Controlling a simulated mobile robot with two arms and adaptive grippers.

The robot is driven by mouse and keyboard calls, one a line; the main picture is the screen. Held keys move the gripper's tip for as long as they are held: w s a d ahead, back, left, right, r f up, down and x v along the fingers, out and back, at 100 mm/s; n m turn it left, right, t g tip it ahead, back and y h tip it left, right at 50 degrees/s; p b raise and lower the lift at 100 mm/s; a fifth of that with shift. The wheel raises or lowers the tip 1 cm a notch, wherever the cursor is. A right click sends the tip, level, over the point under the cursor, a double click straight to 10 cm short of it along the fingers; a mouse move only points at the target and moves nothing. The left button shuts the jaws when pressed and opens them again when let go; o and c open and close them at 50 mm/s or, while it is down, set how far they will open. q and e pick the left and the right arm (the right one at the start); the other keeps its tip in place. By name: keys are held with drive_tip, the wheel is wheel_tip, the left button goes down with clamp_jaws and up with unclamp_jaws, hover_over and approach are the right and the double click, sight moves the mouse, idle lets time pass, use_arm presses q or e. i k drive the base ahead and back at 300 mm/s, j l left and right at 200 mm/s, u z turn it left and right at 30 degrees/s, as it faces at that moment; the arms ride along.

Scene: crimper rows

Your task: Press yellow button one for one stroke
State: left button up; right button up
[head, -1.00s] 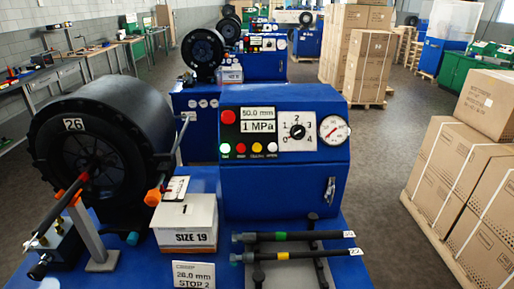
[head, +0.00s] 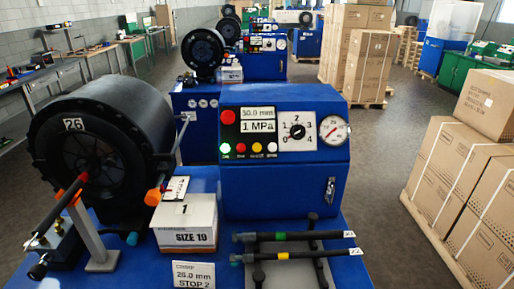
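The yellow button (head: 257,147) is on the front panel of the nearest blue control box (head: 275,190), in a row with a lit green button (head: 227,148), a red button (head: 241,147) and a white button (head: 272,147). The small labels under the row are hard to read. Nothing touches the panel. The display (head: 258,120) above reads 50.0 mm and 1 MPa. Neither of my grippers is in view.
A black crimper head (head: 110,120) marked 26 stands left. Two black hoses (head: 290,237) lie on a rack in front of the panel. Cartons (head: 475,170) stand right.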

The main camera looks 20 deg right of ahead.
sight(256, 147)
drive_tip(key=l, duration=2.05)
drive_tip(key=k, duration=0.05)
